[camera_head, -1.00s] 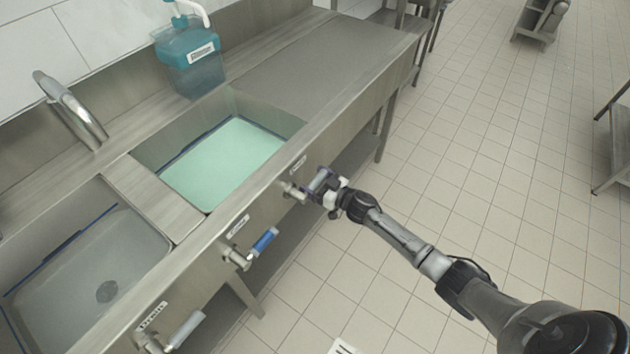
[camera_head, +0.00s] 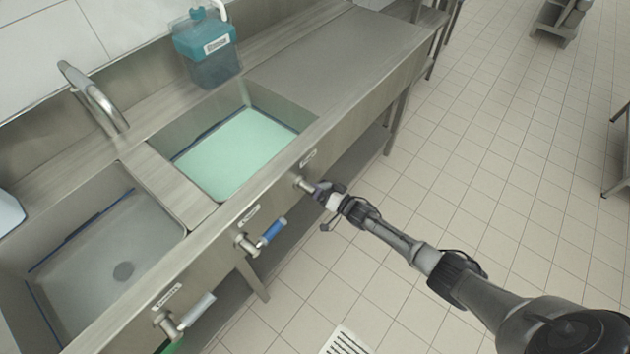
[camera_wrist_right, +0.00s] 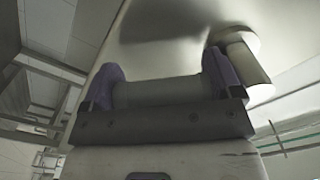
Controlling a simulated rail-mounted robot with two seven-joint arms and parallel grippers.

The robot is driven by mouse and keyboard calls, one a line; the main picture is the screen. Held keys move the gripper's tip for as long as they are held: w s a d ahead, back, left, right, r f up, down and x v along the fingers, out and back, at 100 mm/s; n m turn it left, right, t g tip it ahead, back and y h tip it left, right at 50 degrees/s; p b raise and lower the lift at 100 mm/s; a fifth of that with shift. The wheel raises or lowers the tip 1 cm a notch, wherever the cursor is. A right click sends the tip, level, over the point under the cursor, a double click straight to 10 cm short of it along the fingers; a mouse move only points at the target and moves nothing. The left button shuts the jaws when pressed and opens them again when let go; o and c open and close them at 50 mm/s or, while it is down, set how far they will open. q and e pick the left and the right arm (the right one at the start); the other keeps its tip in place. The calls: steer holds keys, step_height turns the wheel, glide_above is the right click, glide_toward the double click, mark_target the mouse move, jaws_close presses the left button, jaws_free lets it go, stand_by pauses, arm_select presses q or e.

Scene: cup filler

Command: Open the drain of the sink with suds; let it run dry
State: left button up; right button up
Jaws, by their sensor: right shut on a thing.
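The sink (camera_head: 185,135) in the middle holds pale green liquid; I cannot make out separate suds on it. Below its right end, a metal valve stub (camera_head: 303,183) sticks out of the front panel. My right gripper (camera_head: 320,190) is at this stub. In the right wrist view, its two purple fingers are shut on a pale, bar-like lever handle (camera_wrist_right: 165,92). In the head view the gripper mostly hides this handle. A valve with a blue lever (camera_head: 272,232) is further left, and one with a grey lever (camera_head: 198,308) beyond it. My left gripper is not in view.
A greyish sink (camera_head: 85,285) with a round drain lies to the left. A faucet (camera_head: 95,98) and a teal jug (camera_head: 208,55) stand behind. Labels on the front panel are unreadable. The tiled floor (camera_head: 490,190) is open on the right.

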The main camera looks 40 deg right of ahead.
steer(key=shift+s+a+f+m, duration=0.2)
steer(key=shift+a+f+m, duration=0.15)
steer(key=shift+a+m, duration=0.75)
steer(key=shift+s+a+f+m, duration=0.3)
steer(key=shift+a+m, duration=0.15)
steer(key=shift+m, duration=1.2)
steer(key=shift+s+a+f+m, duration=0.15)
steer(key=shift+a+f+m, duration=0.2)
steer(key=shift+a+m, duration=0.75)
steer(key=shift+d+m, duration=0.25)
steer(key=o, duration=1.1)
